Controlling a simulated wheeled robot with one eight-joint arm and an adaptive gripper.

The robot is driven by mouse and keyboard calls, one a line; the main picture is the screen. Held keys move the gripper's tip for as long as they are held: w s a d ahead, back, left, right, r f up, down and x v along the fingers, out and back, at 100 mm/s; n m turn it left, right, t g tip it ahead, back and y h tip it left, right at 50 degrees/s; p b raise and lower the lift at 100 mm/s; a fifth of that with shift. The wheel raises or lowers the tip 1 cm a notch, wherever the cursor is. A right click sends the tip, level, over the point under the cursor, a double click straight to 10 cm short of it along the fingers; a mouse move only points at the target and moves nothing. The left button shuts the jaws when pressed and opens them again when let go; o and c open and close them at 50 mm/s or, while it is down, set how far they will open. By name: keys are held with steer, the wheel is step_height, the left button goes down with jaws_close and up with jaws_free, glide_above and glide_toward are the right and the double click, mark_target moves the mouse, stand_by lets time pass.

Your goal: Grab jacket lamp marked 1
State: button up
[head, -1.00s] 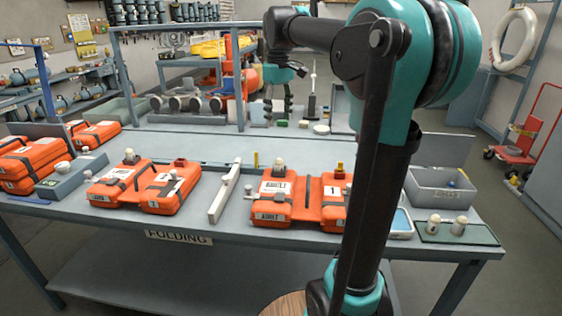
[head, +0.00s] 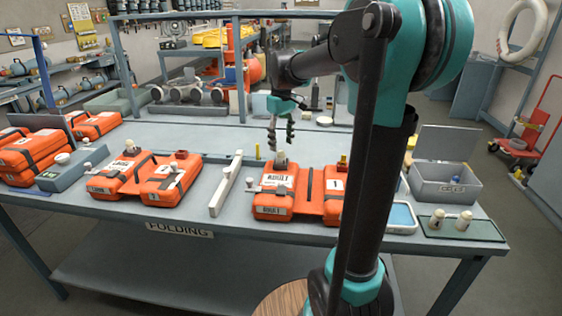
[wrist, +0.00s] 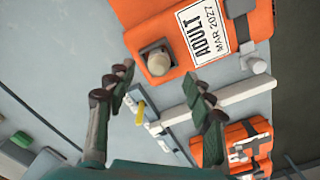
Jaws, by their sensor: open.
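The right orange jacket (head: 318,207) lies on the table with a label "1" on its right half and "ADULT" on its left half. A pale round-topped lamp (head: 281,158) stands at its back left edge; I cannot read a mark on the lamp itself. My gripper (head: 279,137) is open and empty, pointing down just above and behind the lamp. In the wrist view its fingers (wrist: 160,85) are spread, the lamp beyond them.
A second orange jacket (head: 145,178) lies to the left with a pale lamp on it. A grey bin (head: 445,187), a tablet (head: 400,217) and a green mat (head: 482,229) with two pale lamps are at right.

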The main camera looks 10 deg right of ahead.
mark_target(281, 151)
steer(key=f, duration=0.5)
steer(key=shift+w+a, duration=0.1)
steer(key=shift+w, duration=0.1)
jaws_close()
stand_by(0.3)
